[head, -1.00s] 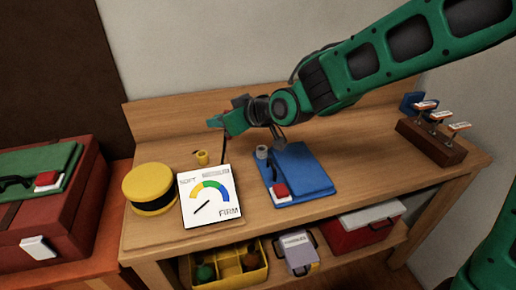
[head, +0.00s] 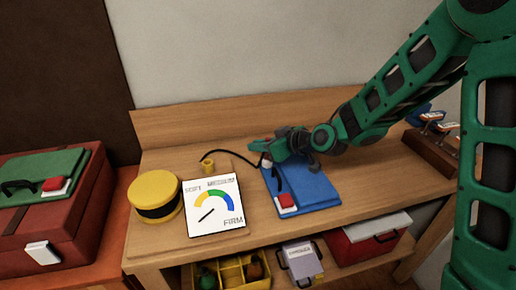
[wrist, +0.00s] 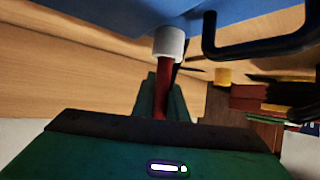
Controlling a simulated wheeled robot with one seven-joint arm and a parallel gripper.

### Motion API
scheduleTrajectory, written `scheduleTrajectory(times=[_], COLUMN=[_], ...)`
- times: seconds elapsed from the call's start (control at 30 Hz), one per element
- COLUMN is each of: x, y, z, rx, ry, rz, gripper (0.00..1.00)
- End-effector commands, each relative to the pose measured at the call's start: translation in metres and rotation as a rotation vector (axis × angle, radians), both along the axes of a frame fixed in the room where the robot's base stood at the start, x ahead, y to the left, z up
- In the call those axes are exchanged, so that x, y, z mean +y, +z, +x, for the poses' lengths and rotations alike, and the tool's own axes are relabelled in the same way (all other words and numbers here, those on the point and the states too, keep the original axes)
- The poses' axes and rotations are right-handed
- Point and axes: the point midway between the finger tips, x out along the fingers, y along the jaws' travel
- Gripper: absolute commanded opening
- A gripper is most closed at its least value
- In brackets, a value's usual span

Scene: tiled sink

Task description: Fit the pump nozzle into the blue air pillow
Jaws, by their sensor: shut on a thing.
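The blue air pillow (head: 312,184) lies flat on the wooden bench, with a red-and-white block (head: 286,202) and a black handle on it. My gripper (head: 262,147) is at the pillow's far left corner, shut on the red pump nozzle (wrist: 162,92).
Left of the pillow stand a dial board (head: 215,207) marked soft to firm and a yellow round pump (head: 155,196). A rack (head: 432,152) stands at the right. A red case (head: 50,212) is at the far left. Boxes fill the shelf below.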

Motion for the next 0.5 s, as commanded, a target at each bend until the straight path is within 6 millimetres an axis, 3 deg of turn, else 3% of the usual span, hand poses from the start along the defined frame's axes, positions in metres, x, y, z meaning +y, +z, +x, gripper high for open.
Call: scheduleTrajectory(times=[0.1, 0.43, 0.47, 0.5], x=[0.0002, -0.0005, -0.0005, -0.0005], y=[-0.0103, -0.0126, -0.0121, -0.0120], z=[-0.0001, 0.0003, 0.0003, 0.0003], rx=[0.001, 0.000, -0.001, -0.001], ry=[0.000, -0.001, -0.001, -0.001], rz=[0.001, 0.000, 0.000, 0.000], gripper=[0.00, 0.00, 0.20, 0.29])
